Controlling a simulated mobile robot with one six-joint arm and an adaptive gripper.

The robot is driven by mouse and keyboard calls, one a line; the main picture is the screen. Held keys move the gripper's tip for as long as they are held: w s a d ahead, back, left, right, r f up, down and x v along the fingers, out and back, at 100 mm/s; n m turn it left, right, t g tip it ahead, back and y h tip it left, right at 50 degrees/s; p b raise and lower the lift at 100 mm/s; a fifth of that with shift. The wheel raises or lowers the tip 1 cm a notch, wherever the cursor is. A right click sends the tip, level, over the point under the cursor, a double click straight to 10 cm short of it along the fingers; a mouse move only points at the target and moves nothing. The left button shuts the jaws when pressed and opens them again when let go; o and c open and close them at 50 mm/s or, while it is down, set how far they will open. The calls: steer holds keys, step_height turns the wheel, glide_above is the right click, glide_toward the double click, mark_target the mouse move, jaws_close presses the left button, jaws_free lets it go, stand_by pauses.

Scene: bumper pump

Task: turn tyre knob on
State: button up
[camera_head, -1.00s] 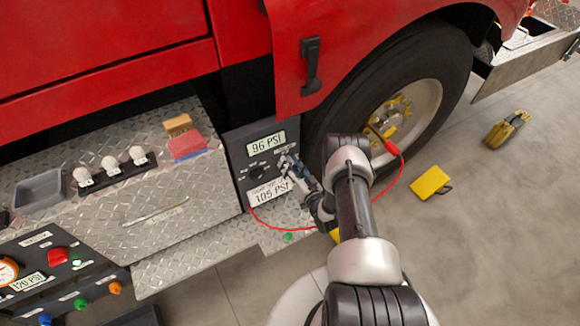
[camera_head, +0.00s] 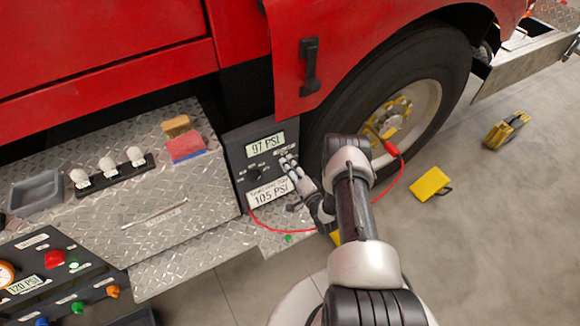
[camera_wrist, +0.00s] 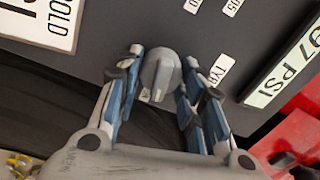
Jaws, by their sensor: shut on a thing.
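The tyre knob (camera_wrist: 160,72) is a round grey knob with a raised grip bar, on the dark panel (camera_head: 232,150). A small label beside it in the wrist view appears to read TYRE. My gripper (camera_wrist: 162,80) has one finger on each side of the knob and is shut on it. In the head view my gripper (camera_head: 288,165) reaches the right side of the panel, and its fingers hide the knob. The upper display (camera_head: 265,149) reads 97 PSI; it also shows in the wrist view (camera_wrist: 285,75).
A red hose (camera_head: 398,182) runs from the panel's foot to the wheel (camera_head: 415,105). The diamond-plate step (camera_head: 180,262) and red truck body (camera_head: 110,60) lie close by.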

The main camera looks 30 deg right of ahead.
steer(key=shift+f+m, duration=0.1)
steer(key=shift+m, duration=1)
steer(key=o, duration=1)
steer(key=s, duration=1.2)
steer(key=shift+d, duration=0.2)
